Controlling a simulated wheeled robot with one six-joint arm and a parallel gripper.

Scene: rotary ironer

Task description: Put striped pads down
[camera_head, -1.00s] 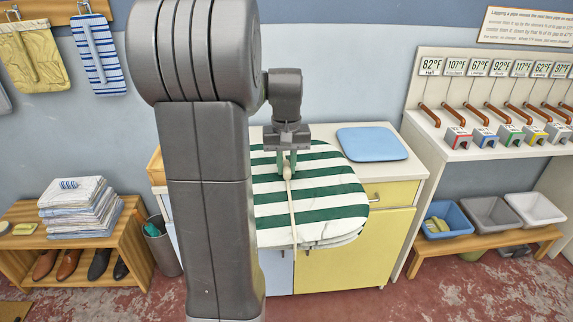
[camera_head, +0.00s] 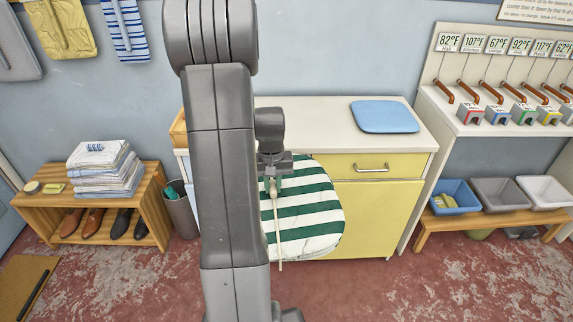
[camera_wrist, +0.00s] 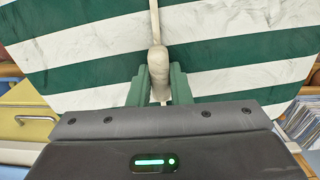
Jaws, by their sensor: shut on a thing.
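The striped pads (camera_head: 309,208) are a round-edged, green and white banded bundle in front of the yellow cabinet, partly hidden behind my arm. A long pale stick or strap (camera_head: 279,225) with a thick knob runs down over them. My gripper (camera_head: 271,184) is at their upper left part, and its green fingers are shut on the knob. In the wrist view the fingers (camera_wrist: 161,86) clasp the cream knob (camera_wrist: 158,62), with the pads (camera_wrist: 225,50) spread broadly behind it. I cannot tell whether the pads touch the cabinet.
The white counter (camera_head: 310,125) has a blue board (camera_head: 386,117) at its right and a clear middle. Yellow cabinet doors (camera_head: 380,215) stand below. A shoe bench (camera_head: 105,195) with folded cloths and a bin (camera_head: 181,212) are left. Trays (camera_head: 497,194) on a low bench are right.

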